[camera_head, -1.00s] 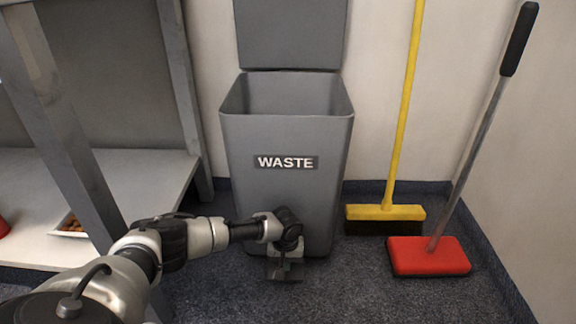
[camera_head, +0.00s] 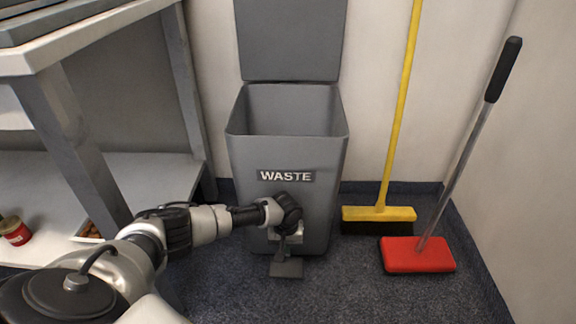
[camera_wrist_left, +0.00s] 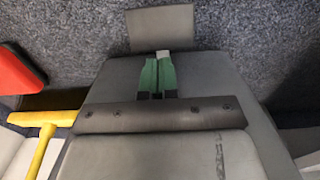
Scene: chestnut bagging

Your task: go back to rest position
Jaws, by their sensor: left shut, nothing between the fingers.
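My left gripper (camera_head: 284,250) hangs in front of the lower part of the grey waste bin (camera_head: 262,215), pointing down, shut and empty. In the left wrist view its green fingers (camera_wrist_left: 157,76) are together, with a flat grey plate (camera_wrist_left: 160,28) beyond their tips. This plate also shows low in front of the bin in the head view (camera_head: 286,268). I cannot tell whether the fingers touch the plate or the bin. The bin's lid (camera_head: 290,40) stands open. My right gripper is not in view.
Dark carpet (camera_head: 340,290) is clear in front.

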